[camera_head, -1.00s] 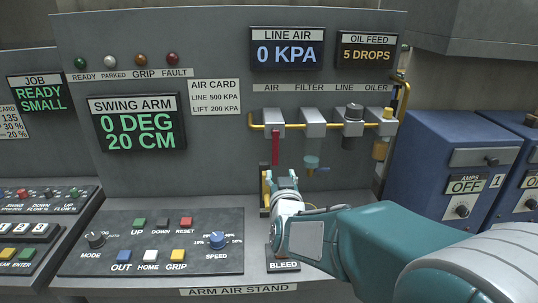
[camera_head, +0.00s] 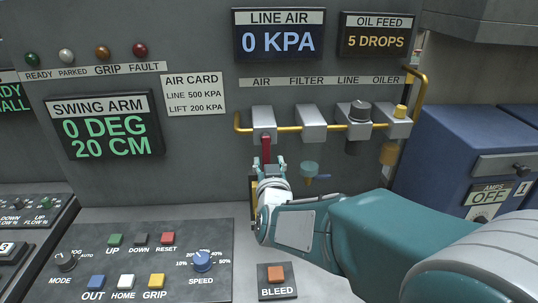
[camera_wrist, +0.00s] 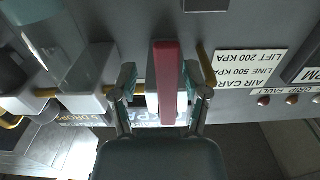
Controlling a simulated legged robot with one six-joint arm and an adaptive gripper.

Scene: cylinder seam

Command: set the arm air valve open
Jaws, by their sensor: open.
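The arm air valve's red lever (camera_head: 266,150) hangs straight down from the block (camera_head: 264,118) under the AIR label. In the wrist view the red lever (camera_wrist: 168,80) runs between my two fingers, with a gap visible on each side. My gripper (camera_head: 268,164) is open at the lever's lower end, and its fingertips hide that end in the head view. It also shows in the wrist view (camera_wrist: 162,88), a finger left and right of the lever. The LINE AIR display (camera_head: 278,37) reads 0 KPA.
A yellow pipe (camera_head: 288,128) runs through the filter, line and oiler blocks right of the valve. A teal-bowled filter (camera_head: 310,169) hangs close right of my gripper. The BLEED button (camera_head: 276,273) and button panel (camera_head: 150,262) lie below.

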